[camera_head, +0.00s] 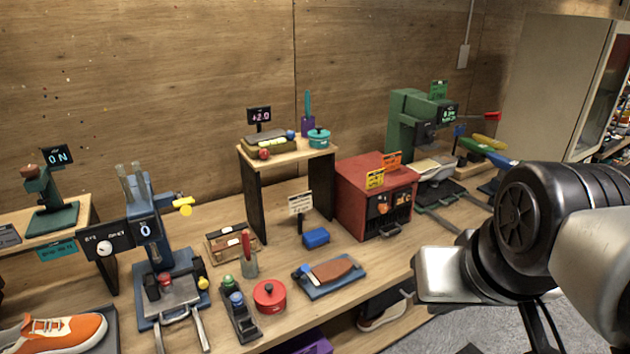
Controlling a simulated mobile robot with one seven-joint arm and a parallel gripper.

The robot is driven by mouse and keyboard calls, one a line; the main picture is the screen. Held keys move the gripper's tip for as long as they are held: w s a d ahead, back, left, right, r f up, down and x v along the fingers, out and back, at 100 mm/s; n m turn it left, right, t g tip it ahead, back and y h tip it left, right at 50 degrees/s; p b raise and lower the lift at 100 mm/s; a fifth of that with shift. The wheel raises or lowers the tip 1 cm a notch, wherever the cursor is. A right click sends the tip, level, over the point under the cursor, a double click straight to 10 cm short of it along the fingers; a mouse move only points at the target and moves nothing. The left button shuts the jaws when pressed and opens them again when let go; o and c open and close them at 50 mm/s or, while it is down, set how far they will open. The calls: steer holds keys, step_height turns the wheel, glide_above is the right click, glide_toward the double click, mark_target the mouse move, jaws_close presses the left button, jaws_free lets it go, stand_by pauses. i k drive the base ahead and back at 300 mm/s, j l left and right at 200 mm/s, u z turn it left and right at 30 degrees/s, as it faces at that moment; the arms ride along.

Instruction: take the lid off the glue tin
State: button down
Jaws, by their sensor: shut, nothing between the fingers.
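Two small lidded tins are in view, and I cannot tell by a label which holds glue. A red round tin (269,297) with a dark knob on top stands at the front of the bench. A teal round tin (319,139) with a knobbed lid stands on the raised wooden shelf. Both tins look closed. My gripper (445,278) shows as a pale metal block at the right, well apart from both tins. It is shut and empty; its fingertips are not clearly seen.
A blue tray (329,278) with a brown piece lies right of the red tin. A dark holder with bottles (238,308) is close on its left. A red oven-like box (377,195) and green press (412,125) stand behind. An orange sneaker (58,333) is front left.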

mark_target(270, 293)
steer(key=i+j+u, duration=0.1)
steer(key=i+u, duration=0.65)
steer(key=k, duration=0.05)
